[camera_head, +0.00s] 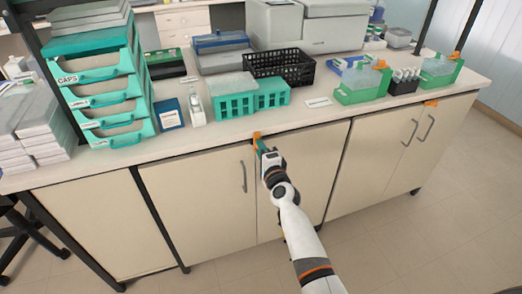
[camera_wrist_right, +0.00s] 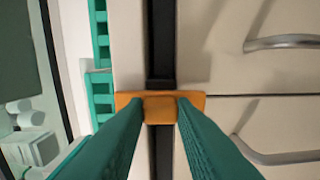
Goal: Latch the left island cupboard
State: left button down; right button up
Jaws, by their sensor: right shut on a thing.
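The left island cupboard (camera_head: 205,190) has two cream doors, both looking closed, with a grey bar handle (camera_head: 243,177) on its left door. An orange latch (camera_head: 257,135) sits at the top of the seam between the doors, under the counter edge. My right gripper (camera_head: 262,145) is shut on this latch. The other door's handle is hidden behind my arm in the head view. My left gripper is not in view.
The right cupboard (camera_head: 375,165) has its own orange latch (camera_head: 430,103), lying flat along the edge. The counter holds green racks (camera_head: 238,105), a black basket (camera_head: 280,68) and a teal tray stack (camera_head: 105,95). The floor in front (camera_head: 430,240) is clear.

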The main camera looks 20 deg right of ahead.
jog(key=o, duration=1)
jog(key=shift+s, duration=0.1)
jog(key=s, duration=1.2)
jog(key=shift+d+p, duration=0.2)
jog(key=shift+p, duration=0.1)
jog(key=shift+f, duration=0.1)
